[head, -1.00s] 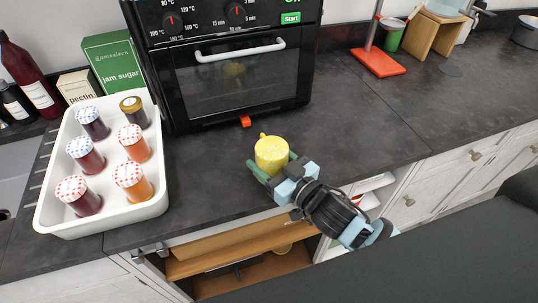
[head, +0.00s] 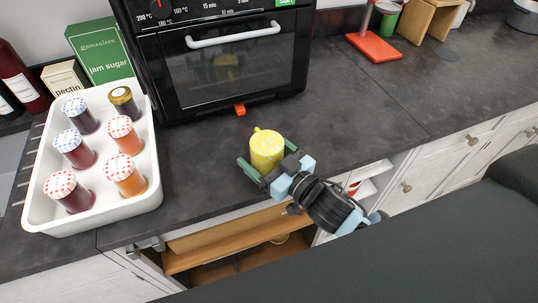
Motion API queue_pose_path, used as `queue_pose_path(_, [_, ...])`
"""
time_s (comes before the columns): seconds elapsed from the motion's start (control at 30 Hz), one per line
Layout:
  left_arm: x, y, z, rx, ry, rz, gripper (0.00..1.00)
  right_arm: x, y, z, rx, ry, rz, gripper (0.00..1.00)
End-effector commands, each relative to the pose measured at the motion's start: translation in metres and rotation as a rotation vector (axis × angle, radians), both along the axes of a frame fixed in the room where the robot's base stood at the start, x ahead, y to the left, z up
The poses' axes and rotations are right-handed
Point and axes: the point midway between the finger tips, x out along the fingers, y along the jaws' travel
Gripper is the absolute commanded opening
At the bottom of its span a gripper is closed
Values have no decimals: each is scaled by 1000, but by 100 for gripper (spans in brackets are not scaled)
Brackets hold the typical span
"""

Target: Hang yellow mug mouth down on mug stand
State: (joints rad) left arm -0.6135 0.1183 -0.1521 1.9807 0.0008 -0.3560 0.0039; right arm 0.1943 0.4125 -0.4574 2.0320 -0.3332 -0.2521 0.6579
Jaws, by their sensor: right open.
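The yellow mug (head: 267,149) stands on the dark worktop in front of the oven. Its base faces up or its mouth is not clearly shown; I cannot tell which. Its handle points to the back, toward the oven. My right gripper (head: 271,163) is at the mug's near side, open, with one green finger left of the mug and the other to its right. A red stand base with an upright post (head: 375,46) stands at the back right; its top is out of view, so I cannot tell if it is the mug stand. My left gripper is out of view.
A white tray (head: 113,221) with several jars stands on the left. A black oven (head: 222,72) is behind the mug. A green jam sugar box (head: 101,52) is at the back left. The worktop right of the mug is clear up to the red base. An open shelf lies below the front edge.

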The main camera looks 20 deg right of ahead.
Motion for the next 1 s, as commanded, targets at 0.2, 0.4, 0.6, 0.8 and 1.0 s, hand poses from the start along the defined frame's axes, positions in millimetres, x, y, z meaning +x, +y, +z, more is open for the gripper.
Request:
queue_pose_path(0.2, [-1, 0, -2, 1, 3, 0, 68, -14, -6, 1, 1, 4, 0, 86])
queue_pose_path(0.4, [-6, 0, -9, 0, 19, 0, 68, -46, -20, -1, 0, 7, 0, 86])
queue_pose_path(0.6, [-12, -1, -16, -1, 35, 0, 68, -76, -34, -1, -1, 6, 0, 86])
queue_pose_path(0.8, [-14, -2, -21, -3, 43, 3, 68, -98, -44, 0, 0, 4, 0, 86])
queue_pose_path(1.0, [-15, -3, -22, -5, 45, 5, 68, -108, -49, 2, -1, 3, 0, 86])
